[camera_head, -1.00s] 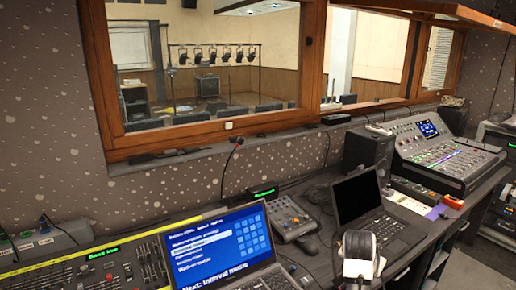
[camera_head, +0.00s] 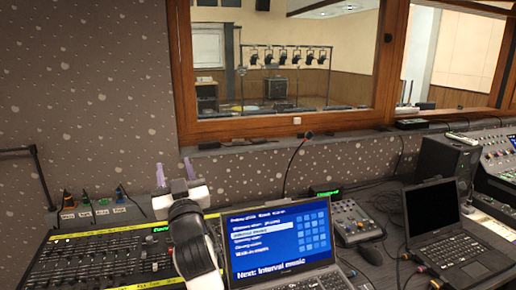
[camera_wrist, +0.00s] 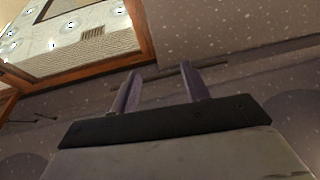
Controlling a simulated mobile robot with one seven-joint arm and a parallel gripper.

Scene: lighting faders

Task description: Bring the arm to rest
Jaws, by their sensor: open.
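My gripper (camera_head: 174,172) is raised at the left of the head view, in front of the speckled wall. Its two purple fingers point up, apart, with nothing between them. In the wrist view my gripper (camera_wrist: 161,72) is also open and empty, with the wall and a wooden window frame behind it. My arm covers part of the right end of the lighting desk (camera_head: 75,262), which has rows of faders. The gripper is clear of the faders and touches nothing that I can see.
A laptop with a blue screen (camera_head: 280,240) stands just right of my arm. A small mixer (camera_head: 357,222) and a dark laptop (camera_head: 437,222) are further right. The wooden-framed window (camera_head: 183,80) is behind. Labelled cables (camera_head: 95,205) stand behind the lighting desk.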

